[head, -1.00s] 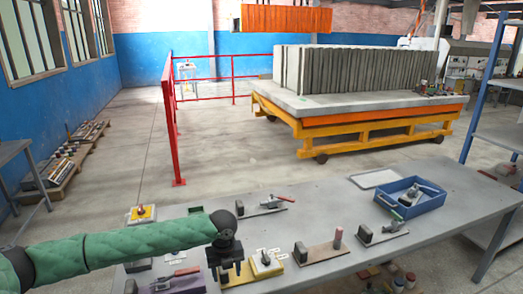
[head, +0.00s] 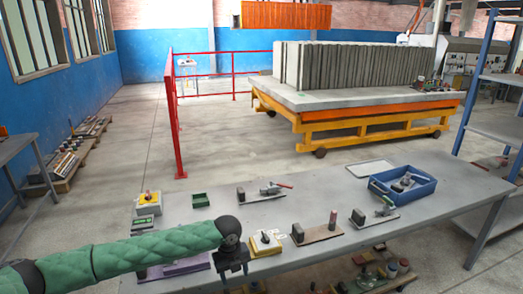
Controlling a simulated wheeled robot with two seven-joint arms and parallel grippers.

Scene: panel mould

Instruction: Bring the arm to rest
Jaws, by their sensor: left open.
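My left arm (head: 130,252), in a green sleeve, comes in from the left in the head view. Its left gripper (head: 235,284) points down at the front edge of the grey workbench (head: 330,200). The jaws are open and I see nothing between them. The fingertips are small and dark, so their height against the bench edge is hard to judge. The arm partly covers a purple plate (head: 180,266) on the bench. My right gripper is out of view.
Several items lie on a lower shelf. A red railing (head: 178,130) and yellow trolley (head: 350,132) stand beyond.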

